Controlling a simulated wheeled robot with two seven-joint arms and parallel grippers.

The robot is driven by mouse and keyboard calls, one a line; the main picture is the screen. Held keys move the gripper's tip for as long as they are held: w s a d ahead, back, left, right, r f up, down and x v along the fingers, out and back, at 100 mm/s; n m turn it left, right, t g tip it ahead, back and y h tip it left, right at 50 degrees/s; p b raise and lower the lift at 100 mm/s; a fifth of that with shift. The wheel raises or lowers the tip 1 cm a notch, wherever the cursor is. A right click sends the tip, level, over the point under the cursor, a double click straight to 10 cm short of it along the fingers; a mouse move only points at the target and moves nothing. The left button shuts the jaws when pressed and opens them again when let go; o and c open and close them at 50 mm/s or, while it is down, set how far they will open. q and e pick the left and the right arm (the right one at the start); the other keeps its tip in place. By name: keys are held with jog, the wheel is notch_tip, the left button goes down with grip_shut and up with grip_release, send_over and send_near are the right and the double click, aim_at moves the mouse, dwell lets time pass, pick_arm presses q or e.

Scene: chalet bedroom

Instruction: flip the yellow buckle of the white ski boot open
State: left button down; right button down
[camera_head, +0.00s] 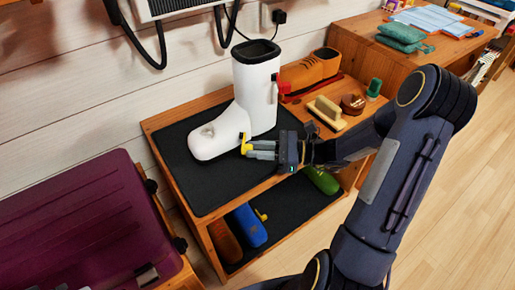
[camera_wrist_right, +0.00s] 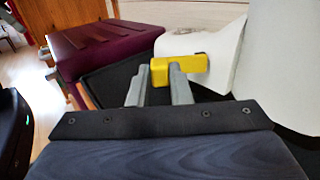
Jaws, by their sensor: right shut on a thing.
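The white ski boot (camera_head: 221,115) stands upright on the black mat on top of the wooden shelf, its toe toward the lower left. It also shows in the right wrist view (camera_wrist_right: 275,70). The yellow buckle (camera_head: 246,144) is low on the boot's side near the toe, and it shows large in the wrist view (camera_wrist_right: 192,63). My right gripper (camera_head: 252,150) comes from the right and is shut on the buckle; in the wrist view its grey fingers (camera_wrist_right: 162,72) are at the buckle's left part. A red buckle (camera_head: 281,85) sits higher on the shaft. My left gripper is not in view.
The black mat (camera_head: 213,181) has free room in front of the boot. Shoes lie on the lower shelf.

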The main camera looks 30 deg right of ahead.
jog(key=shift+w+d+r+n+g+y+p, duration=0.1)
jog(key=shift+d+r+n+g+y+p, duration=0.2)
jog(key=shift+n+g+p, duration=0.15)
jog(key=shift+d+f+n+g+y+p, duration=0.2)
jog(key=shift+n+g, duration=0.1)
jog(key=shift+g, duration=0.2)
jog(key=shift+d+f+n+g+y+p, duration=0.1)
jog(key=shift+n+g+y+p, duration=0.15)
jog(key=shift+g, duration=0.2)
jog(key=c, duration=1.3)
grip_release()
jog(key=v, duration=0.8)
jog(key=shift+a+p, duration=0.1)
jog(key=shift+p, duration=0.2)
